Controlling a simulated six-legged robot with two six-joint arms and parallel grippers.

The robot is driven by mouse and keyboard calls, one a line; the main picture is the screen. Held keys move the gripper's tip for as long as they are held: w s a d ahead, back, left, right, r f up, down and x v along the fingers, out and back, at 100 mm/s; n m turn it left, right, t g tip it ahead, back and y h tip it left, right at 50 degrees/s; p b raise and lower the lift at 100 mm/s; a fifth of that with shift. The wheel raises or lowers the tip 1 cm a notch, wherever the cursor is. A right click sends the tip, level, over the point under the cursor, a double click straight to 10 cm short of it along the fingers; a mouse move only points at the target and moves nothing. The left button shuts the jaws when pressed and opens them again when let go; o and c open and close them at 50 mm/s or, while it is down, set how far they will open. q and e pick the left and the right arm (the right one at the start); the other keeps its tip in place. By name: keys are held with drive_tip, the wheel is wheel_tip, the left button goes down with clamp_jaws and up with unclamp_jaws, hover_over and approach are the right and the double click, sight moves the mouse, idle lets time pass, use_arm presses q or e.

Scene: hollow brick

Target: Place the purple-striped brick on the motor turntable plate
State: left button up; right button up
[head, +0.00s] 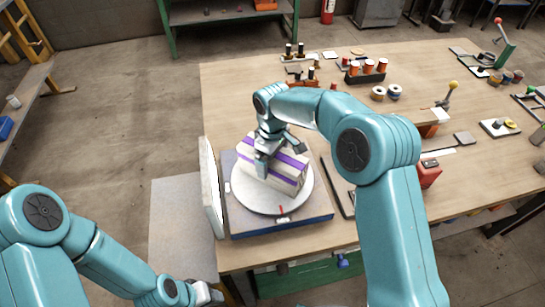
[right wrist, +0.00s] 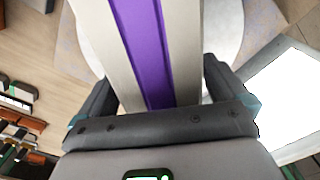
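The purple-striped brick (head: 288,170) is a pale block with purple bands. It is over the round, light turntable plate (head: 247,196), on a blue-edged base; I cannot tell whether its underside rests on the plate. My right gripper (head: 279,156) is above it, with fingers down beside it. In the right wrist view the brick (right wrist: 150,50) lies between the fingers of the gripper (right wrist: 160,85). Both fingers are close to its sides, with a small light gap by the right one; a firm grip cannot be made out. My left gripper (head: 208,295) is low at the bottom left, its fingers unclear.
A white upright panel (head: 210,185) stands just left of the turntable base. Orange spools (head: 366,70) and small parts fill the table's back and right. The table's back left is bare.

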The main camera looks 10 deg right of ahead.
wheel_tip(320, 180, up, 12)
drive_tip(key=shift+r, duration=0.25)
idle(0.4)
idle(0.4)
